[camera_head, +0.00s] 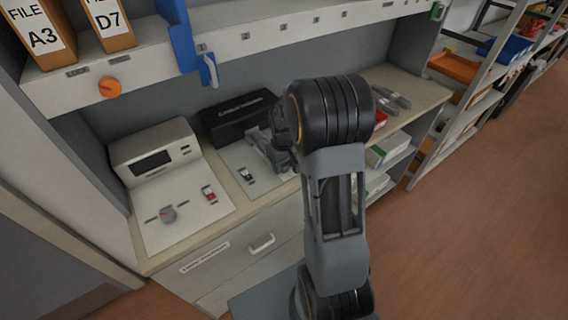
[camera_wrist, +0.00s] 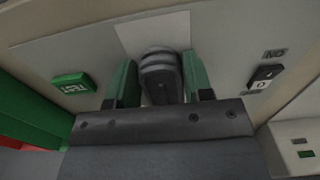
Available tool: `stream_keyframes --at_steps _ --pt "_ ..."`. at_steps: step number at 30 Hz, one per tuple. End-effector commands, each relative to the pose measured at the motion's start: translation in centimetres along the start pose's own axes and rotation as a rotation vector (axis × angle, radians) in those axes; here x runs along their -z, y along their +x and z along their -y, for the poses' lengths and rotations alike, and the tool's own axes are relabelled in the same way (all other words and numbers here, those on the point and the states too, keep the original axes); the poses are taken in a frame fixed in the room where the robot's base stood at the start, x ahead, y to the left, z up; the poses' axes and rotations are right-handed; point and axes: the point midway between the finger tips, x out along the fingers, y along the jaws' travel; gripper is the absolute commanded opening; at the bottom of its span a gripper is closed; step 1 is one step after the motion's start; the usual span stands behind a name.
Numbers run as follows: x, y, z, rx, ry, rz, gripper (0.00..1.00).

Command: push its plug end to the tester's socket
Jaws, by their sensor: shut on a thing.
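In the wrist view, the green-padded fingers of my gripper (camera_wrist: 160,85) are shut on a dark grey, rounded, ribbed piece (camera_wrist: 160,62). It lies over a pale panel with a green button (camera_wrist: 73,85) on the left and a black rocker switch (camera_wrist: 263,77) on the right. In the head view, my gripper (camera_head: 268,152) is low over a pale plate (camera_head: 236,156) in front of a black box (camera_head: 238,113) with white lettering. That plate also bears a black switch (camera_head: 246,174). My arm hides much of the grip. I cannot make out a socket or whether the held piece touches one.
A beige instrument (camera_head: 155,152) with a dark display stands to the left, its panel carrying a grey knob (camera_head: 168,213) and a red switch (camera_head: 209,194). A shelf (camera_head: 240,40) overhangs the bench, with a blue bracket (camera_head: 183,45). Grey parts (camera_head: 391,98) lie right.

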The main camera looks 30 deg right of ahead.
Motion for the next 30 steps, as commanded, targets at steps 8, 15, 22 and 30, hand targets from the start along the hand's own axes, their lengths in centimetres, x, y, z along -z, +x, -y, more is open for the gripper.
stream_keyframes --at_steps 8,15,22,30 --pt "0.0 0.0 0.0 0.000 0.000 0.000 0.50" --pt "0.0 0.0 0.0 0.000 0.000 0.000 0.73" --pt "0.0 0.0 0.0 0.000 0.000 0.000 0.76" --pt "0.1 -2.4 0.0 -0.002 0.000 -0.006 0.76"
